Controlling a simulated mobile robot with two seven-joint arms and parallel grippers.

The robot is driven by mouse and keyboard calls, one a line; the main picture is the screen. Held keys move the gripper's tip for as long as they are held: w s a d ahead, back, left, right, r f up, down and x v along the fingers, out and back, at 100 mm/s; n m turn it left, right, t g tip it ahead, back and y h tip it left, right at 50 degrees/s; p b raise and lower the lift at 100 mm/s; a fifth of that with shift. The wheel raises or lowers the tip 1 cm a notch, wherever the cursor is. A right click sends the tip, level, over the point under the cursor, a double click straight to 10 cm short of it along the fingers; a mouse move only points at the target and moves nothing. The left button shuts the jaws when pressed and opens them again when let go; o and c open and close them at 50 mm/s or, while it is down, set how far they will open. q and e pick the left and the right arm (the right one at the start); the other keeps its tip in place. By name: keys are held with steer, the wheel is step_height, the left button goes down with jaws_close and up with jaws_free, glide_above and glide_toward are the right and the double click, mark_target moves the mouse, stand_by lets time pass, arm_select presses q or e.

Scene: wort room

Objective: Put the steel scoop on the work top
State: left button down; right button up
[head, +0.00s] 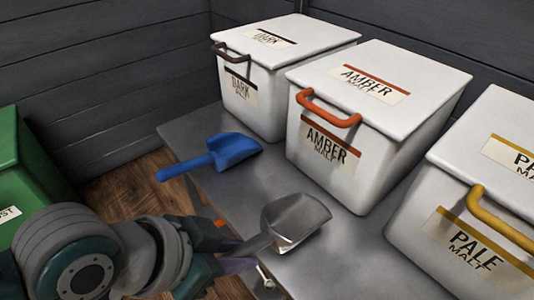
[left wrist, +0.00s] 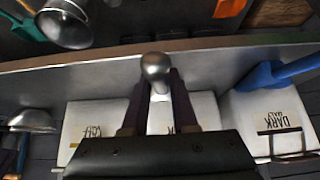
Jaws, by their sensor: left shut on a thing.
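The steel scoop (head: 295,218) shows in the head view, its open bowl over the front part of the grey work top (head: 355,255). I cannot tell whether the bowl touches the surface. My left gripper (head: 240,252) is shut on its handle at the front edge of the work top. In the left wrist view a rounded steel end (left wrist: 155,67) of the handle stands between the two dark purple fingers (left wrist: 158,100). The fingers hide part of the handle.
A blue scoop (head: 232,149) lies on the work top, its handle over the edge. Behind stand white bins labelled dark malt (head: 285,70), amber malt (head: 385,100) and pale malt (head: 480,225). A green bin (head: 30,190) stands at left. Bare work top lies right of the steel scoop.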

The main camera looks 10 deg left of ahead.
arm_select(q)
step_height(320, 180, down, 2)
steer(key=shift+r, duration=0.1)
arm_select(e)
steer(key=shift+f, duration=0.55)
arm_select(q)
steer(key=c, duration=0.7)
jaws_free()
